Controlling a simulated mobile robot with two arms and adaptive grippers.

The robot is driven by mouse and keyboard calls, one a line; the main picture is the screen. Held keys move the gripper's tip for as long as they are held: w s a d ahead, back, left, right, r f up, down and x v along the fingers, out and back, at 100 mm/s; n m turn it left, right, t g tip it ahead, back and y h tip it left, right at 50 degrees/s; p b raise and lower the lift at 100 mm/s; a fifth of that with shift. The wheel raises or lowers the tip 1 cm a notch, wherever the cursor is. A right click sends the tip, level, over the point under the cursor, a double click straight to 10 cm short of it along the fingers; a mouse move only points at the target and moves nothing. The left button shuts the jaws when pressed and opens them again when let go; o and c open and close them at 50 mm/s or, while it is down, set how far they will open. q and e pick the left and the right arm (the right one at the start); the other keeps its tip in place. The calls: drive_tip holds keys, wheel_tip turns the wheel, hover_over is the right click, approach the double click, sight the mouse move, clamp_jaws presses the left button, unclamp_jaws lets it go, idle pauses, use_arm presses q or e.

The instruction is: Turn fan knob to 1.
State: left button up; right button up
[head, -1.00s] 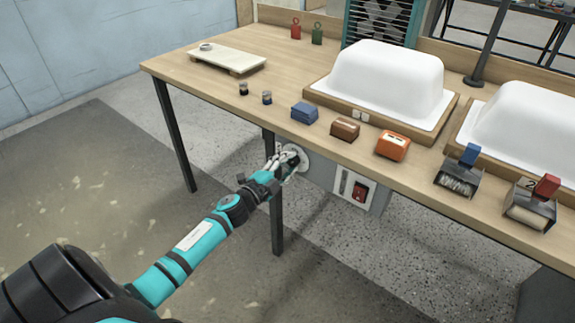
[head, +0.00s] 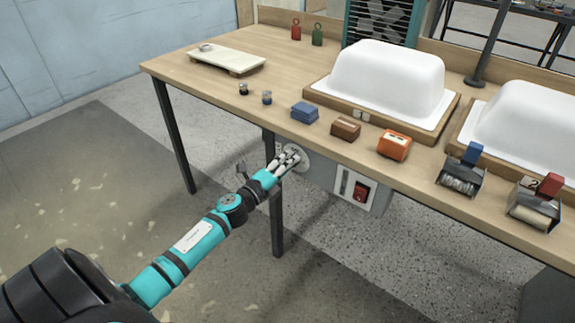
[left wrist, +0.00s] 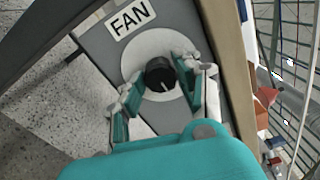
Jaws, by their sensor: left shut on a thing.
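The fan knob (left wrist: 160,75) is a small black knob with a white pointer line, on a round pale plate (left wrist: 130,62) under a "FAN" label (left wrist: 130,17) in the left wrist view. The pointer aims toward the lower right of that view. My left gripper (left wrist: 161,82) has its fingers on either side of the knob and is shut on it. In the head view the left gripper (head: 291,160) is at the pale plate (head: 301,158) on the grey panel below the table's front edge, and hides the knob. No number marks are readable. My right gripper is not in view.
The wooden table (head: 225,97) carries white tub shells (head: 387,80), small blocks and dispensers. A fan-like grille (head: 382,25) stands at the back. A dark table leg (head: 277,215) is close to my left arm.

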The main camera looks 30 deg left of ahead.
use_arm(q)
drive_tip(key=shift+d, duration=0.1)
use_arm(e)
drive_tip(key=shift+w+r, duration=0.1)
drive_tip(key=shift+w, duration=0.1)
use_arm(q)
drive_tip(key=o, duration=1.1)
drive_tip(key=shift+o, duration=0.2)
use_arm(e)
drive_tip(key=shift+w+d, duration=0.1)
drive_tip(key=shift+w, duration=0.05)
use_arm(q)
drive_tip(key=s+a, duration=0.1)
drive_tip(key=s, duration=1.1)
